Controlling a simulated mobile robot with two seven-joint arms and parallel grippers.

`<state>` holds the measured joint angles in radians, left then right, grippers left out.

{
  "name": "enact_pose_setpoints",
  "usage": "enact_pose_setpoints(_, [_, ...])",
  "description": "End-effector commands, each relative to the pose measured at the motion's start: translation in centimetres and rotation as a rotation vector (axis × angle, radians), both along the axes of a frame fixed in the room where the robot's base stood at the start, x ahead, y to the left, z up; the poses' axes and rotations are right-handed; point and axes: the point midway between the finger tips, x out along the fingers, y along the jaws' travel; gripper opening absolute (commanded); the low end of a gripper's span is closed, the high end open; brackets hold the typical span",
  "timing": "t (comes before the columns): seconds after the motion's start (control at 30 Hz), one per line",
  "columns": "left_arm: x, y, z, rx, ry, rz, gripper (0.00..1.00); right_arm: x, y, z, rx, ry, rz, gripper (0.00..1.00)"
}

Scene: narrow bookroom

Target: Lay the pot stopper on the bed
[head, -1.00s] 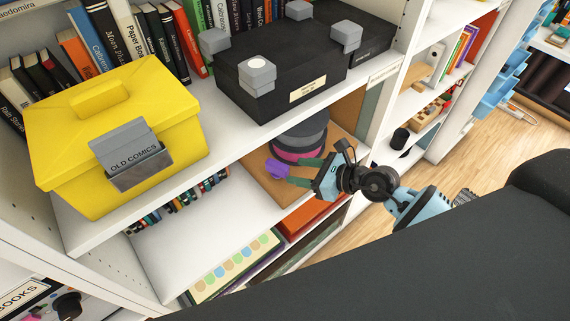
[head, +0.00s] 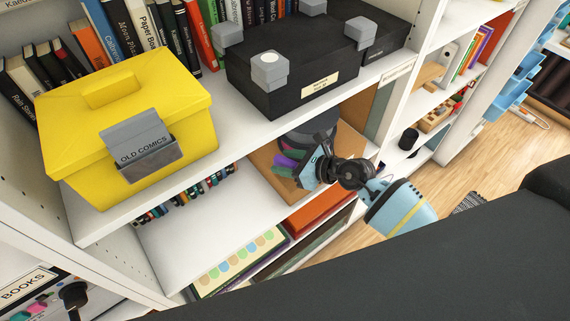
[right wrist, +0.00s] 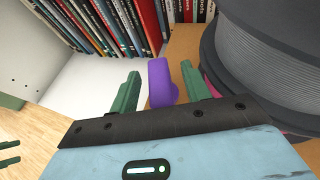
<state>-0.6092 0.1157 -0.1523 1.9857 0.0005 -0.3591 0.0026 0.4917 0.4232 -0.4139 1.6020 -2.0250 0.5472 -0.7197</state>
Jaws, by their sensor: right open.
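A small purple piece, perhaps the pot stopper (right wrist: 162,82), stands on the brown board on the lower shelf; I cannot be sure of its name. It also shows in the head view (head: 294,155). My right gripper (right wrist: 158,90) is open, with its green fingers on either side of the purple piece, nearer on the right. In the head view the right gripper (head: 284,164) reaches into the shelf from the right. Two green prongs at the left edge of the right wrist view look like my left gripper's fingertips (right wrist: 9,153). No bed can be made out for sure.
A round, dark grey ribbed thing (right wrist: 275,55) stands close to the right finger. Above are a yellow box (head: 125,130) and black boxes (head: 290,75). A large dark surface (head: 420,260) fills the lower right.

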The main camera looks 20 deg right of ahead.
Motion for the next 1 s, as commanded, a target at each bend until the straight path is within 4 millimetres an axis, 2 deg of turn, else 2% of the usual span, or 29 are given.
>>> enact_pose_setpoints(0.3, [0.01,-0.09,-0.01,-0.003,0.001,0.002,0.47,0.38,0.37,-0.21,-0.001,-0.001,0.001,0.47])
enact_pose_setpoints(0.67, [0.10,-0.15,0.05,-0.004,-0.001,0.002,0.47,0.36,0.34,-0.22,-0.001,-0.001,0.000,0.00])
enact_pose_setpoints(1.0, [0.26,-0.15,0.22,-0.003,-0.005,0.003,0.47,0.38,0.35,0.15,-0.001,-0.002,0.001,0.00])
